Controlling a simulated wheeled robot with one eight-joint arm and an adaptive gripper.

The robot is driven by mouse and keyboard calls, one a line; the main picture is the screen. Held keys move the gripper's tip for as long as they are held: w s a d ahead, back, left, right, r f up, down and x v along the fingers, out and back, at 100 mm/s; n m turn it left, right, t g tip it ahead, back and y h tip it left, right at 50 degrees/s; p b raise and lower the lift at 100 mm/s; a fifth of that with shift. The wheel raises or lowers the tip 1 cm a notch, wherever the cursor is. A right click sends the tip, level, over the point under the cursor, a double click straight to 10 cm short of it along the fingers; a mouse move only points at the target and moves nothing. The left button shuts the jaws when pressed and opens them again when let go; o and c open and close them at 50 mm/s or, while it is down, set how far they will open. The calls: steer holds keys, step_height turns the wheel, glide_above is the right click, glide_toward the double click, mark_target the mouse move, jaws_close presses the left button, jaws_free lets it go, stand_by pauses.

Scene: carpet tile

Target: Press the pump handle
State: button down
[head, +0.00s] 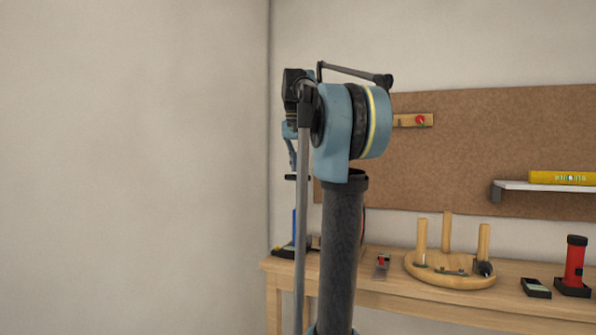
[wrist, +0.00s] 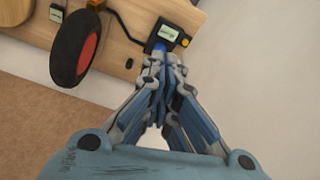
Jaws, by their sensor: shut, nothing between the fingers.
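A bicycle-style pump with a blue barrel (head: 294,222) and a black base (head: 283,252) stands upright on the left end of the workbench. A short dark bar, seemingly its handle (head: 290,177), shows above the barrel, partly behind my arm. My gripper (head: 293,168) is just above that bar in the head view, pointing down; I cannot tell whether they touch. In the wrist view my gripper (wrist: 160,60) is shut and empty, its fingers together over the pump. There the pump's base with a pale display (wrist: 170,32) shows beyond the fingertips, and the fingers hide the handle.
A black wheel with a red hub (wrist: 80,48) lies close left of the pump in the wrist view. On the workbench (head: 400,291) are a round wooden stand with pegs (head: 430,277), a small black device (head: 535,287) and a red cylinder (head: 574,262). A shelf (head: 515,187) hangs above.

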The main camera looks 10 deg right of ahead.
step_height(320, 180, up, 11)
steer(key=m, duration=0.2)
glide_above(297, 178)
steer(key=s, duration=0.1)
steer(key=shift+w+r+m, duration=0.3)
steer(key=shift+w+r, duration=0.2)
steer(key=shift+w, duration=0.05)
steer(key=shift+f, duration=0.1)
steer(key=f, duration=0.4)
steer(key=w+f, duration=0.1)
steer(key=f, duration=0.4)
steer(key=d+f, duration=0.1)
steer(key=f, duration=0.3)
steer(key=shift+w+d+f, duration=0.1)
steer(key=shift+w+f, duration=0.25)
step_height(297, 178, down, 13)
steer(key=shift+r, duration=0.15)
steer(key=r, duration=0.4)
steer(key=s+a+r, duration=0.1)
steer(key=r, duration=0.9)
steer(key=shift+s+a, duration=0.15)
steer(key=shift+s, duration=0.2)
